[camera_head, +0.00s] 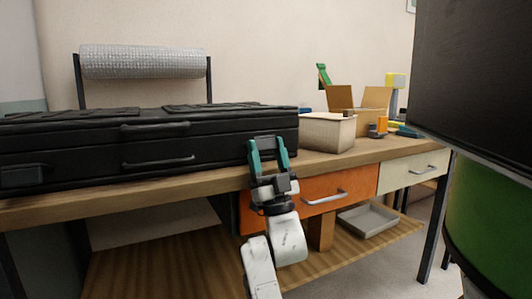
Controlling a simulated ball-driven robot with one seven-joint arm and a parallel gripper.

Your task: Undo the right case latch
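A large black case (75,139) lies shut on the wooden workbench, with a handle (158,162) on its front face. A left latch (22,175) shows at the far left of the front. The right latch (265,141) is mostly hidden; a dark part of it shows between my gripper's fingers. My gripper (267,149) has teal fingers, spread apart and pointing up, at the right part of the case front. I cannot tell whether the fingers touch the latch.
A cardboard box (326,133) stands on the bench (350,152) right of the case, with an open carton (375,99) and tools behind. An orange drawer (318,187) with a handle is below. A dark panel and green drum (490,215) fill the right.

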